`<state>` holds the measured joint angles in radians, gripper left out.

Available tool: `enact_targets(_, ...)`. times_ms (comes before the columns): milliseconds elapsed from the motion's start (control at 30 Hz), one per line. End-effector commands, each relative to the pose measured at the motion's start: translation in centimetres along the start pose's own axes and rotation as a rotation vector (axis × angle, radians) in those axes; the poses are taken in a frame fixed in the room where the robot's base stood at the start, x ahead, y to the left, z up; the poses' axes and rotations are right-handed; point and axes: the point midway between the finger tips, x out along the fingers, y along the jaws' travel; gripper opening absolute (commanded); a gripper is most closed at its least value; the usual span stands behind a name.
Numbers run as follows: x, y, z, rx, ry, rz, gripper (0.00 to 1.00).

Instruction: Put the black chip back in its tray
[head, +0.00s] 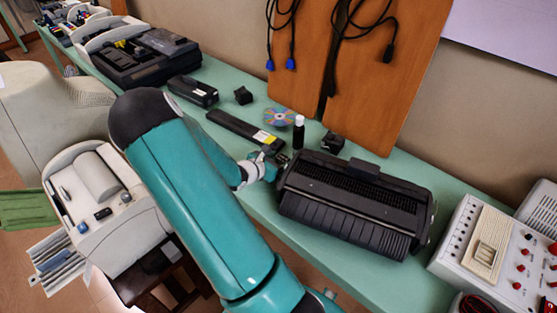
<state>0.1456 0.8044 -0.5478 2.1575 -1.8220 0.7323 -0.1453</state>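My gripper (269,166) is at the green bench, just left of the large black ribbed unit (352,205). Its fingers are small and dark, and I cannot tell whether they are open or shut, or on anything. No black chip stands out with certainty; it may be hidden at the fingertips. Small black blocks (243,95) and (333,142) sit on the bench, one behind a long black bar and one behind the ribbed unit. A black tray-like case (146,58) with dark pieces stands at the upper left; I cannot tell if it is the chip's tray.
A long black bar (238,128), a shiny disc (278,117) and a dark bottle with a white cap (298,134) stand near my gripper. A white control panel (500,252) is at the right. Cables (345,40) hang on wooden boards behind.

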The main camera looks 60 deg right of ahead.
Motion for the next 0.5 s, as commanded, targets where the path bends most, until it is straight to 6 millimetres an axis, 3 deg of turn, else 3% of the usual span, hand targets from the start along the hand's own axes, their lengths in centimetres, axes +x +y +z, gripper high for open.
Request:
enact_targets(367,-0.2,0.0,0.4,0.002,0.000,0.000,0.61)
enact_targets(500,-2.0,0.1,0.3,0.001,0.002,0.004,0.61)
